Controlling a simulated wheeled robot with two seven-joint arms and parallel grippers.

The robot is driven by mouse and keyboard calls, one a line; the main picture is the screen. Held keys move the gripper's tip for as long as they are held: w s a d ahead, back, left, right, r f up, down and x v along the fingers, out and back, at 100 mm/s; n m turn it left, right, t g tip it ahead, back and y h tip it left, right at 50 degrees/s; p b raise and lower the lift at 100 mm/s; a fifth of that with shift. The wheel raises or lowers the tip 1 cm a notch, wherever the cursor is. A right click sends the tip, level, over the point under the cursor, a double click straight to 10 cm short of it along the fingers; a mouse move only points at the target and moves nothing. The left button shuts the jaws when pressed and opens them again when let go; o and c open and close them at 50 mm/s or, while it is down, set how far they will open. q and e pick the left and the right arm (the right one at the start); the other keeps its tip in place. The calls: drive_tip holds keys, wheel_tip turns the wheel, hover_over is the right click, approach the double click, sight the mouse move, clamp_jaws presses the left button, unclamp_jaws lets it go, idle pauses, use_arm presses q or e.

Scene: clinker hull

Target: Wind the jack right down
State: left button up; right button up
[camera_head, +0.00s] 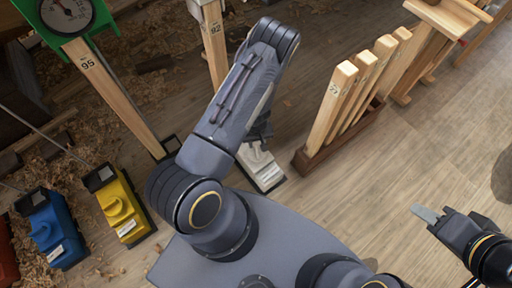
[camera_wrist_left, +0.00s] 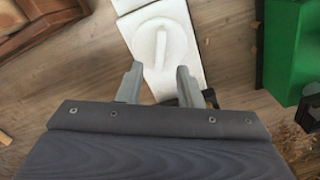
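A white jack-like unit (camera_head: 262,168) stands on the floor below my left arm, with a label on its near end. In the left wrist view its white body (camera_wrist_left: 186,18) carries a round plate with a raised bar handle (camera_wrist_left: 161,44). My left gripper (camera_wrist_left: 158,84) is open, its two fingers apart near the lower end of the round plate. I cannot tell whether they touch it. In the head view the arm largely hides this gripper (camera_head: 258,140). My right gripper (camera_head: 430,214) is at the right, away from the unit; its finger opening cannot be made out.
Similar yellow (camera_head: 122,207) and blue (camera_head: 52,230) units stand at the left. A green dial gauge (camera_head: 68,14) sits on a post marked 95 (camera_head: 115,95). A rack of wooden posts (camera_head: 345,105) stands right of the white unit. Bare floor (camera_head: 400,160) lies beyond it.

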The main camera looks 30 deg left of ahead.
sight(257, 150)
use_arm(q)
wheel_tip(257, 150, down, 6)
drive_tip(key=shift+r+b, duration=0.15)
drive_tip(key=shift+b, duration=0.75)
clamp_jaws()
